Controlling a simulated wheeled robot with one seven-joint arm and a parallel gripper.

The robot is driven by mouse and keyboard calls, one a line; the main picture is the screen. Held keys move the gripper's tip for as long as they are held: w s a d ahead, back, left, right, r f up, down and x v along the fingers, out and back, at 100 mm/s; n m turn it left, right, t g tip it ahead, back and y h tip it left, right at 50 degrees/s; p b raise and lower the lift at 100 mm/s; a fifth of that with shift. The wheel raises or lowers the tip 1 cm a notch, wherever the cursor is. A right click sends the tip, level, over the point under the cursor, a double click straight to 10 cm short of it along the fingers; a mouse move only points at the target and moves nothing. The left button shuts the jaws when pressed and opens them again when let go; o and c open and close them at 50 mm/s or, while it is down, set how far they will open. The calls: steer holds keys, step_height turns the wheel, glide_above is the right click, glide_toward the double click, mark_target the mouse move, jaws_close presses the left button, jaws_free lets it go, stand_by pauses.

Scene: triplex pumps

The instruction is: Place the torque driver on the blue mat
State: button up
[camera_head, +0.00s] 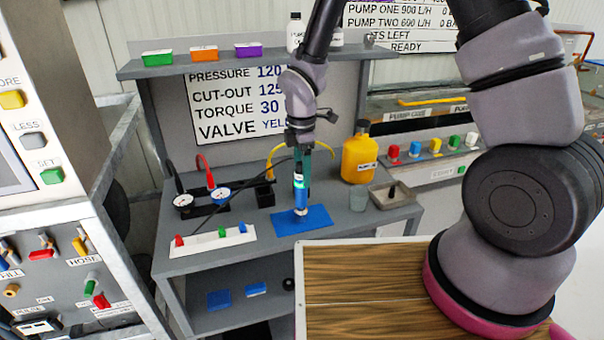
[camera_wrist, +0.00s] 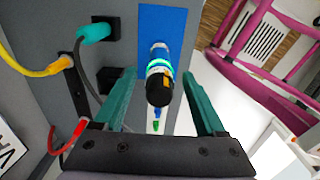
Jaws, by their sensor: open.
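The torque driver (camera_head: 300,194) is blue with a black top and a glowing green ring. It stands about upright over the blue mat (camera_head: 318,217) on the grey bench, its lower end appearing to meet the mat. My gripper (camera_head: 302,174) is above the mat, pointing down, with its green fingers around the driver's upper part. In the wrist view my gripper (camera_wrist: 159,73) is open, with gaps between both fingers and the driver (camera_wrist: 158,72). The mat (camera_wrist: 176,22) shows behind it there. The driver's lower tip is hard to make out.
Left of the mat are two gauges (camera_head: 220,196) and a white strip (camera_head: 212,241) with coloured pieces. A black holder (camera_head: 265,195) stands behind left, with a yellow cable near it. A yellow bottle (camera_head: 359,160), a grey cup (camera_head: 359,199) and a metal tray (camera_head: 399,197) stand right. A shelf (camera_head: 215,63) runs above.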

step_height(320, 180, up, 11)
steer(key=d+r+m+t, duration=0.2)
steer(key=d+r+m, duration=0.5)
steer(key=d+r, duration=0.15)
steer(key=s+d+r+m+t+y, duration=0.2)
steer(key=s+d+r+m+t, duration=0.3)
steer(key=s+d+r+m, duration=0.7)
step_height(320, 180, up, 4)
steer(key=d+m, duration=0.2)
steer(key=m, duration=0.4)
steer(key=shift+s+f, duration=0.2)
